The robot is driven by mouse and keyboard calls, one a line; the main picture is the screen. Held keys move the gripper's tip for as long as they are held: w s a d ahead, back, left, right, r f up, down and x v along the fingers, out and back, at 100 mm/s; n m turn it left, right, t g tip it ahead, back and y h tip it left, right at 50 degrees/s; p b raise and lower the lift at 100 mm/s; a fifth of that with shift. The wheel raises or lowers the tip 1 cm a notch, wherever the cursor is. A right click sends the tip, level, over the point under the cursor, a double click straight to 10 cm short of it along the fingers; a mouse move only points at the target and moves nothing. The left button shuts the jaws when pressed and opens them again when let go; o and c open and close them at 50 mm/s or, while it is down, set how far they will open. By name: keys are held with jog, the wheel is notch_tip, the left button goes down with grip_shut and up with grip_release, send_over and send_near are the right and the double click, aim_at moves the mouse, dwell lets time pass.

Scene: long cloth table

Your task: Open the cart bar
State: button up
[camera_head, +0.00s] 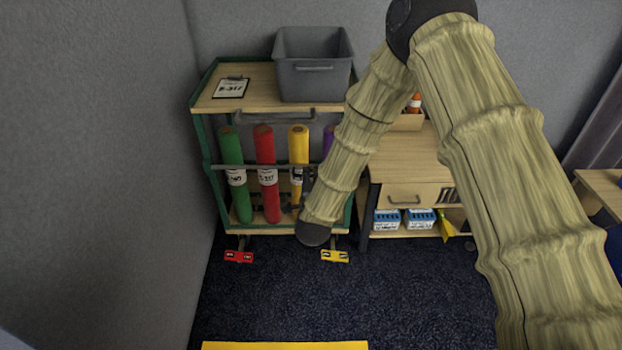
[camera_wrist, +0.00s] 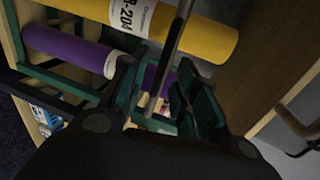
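The cart (camera_head: 201,165) has a green frame and a wooden top and stands against the grey wall. Its thin grey bar (camera_head: 245,167) runs level across the front of several upright coloured rolls. In the wrist view the bar (camera_wrist: 177,45) crosses steeply, passing between the fingers of my gripper (camera_wrist: 160,78). The fingers stand apart on either side of it, and I see no clear grip. In the head view my gripper (camera_head: 292,208) is a small dark shape at the cart's front, partly hidden by my arm, which also covers the bar's right part.
Green (camera_head: 235,190), red (camera_head: 266,190), yellow (camera_head: 298,150) and purple (camera_head: 328,141) rolls stand behind the bar. A grey bin (camera_head: 312,80) and clipboard (camera_head: 231,88) are on top. A wooden drawer unit (camera_head: 405,165) stands at right. Open carpet (camera_head: 270,300) lies in front.

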jog(key=shift+x, duration=1.2)
grip_shut()
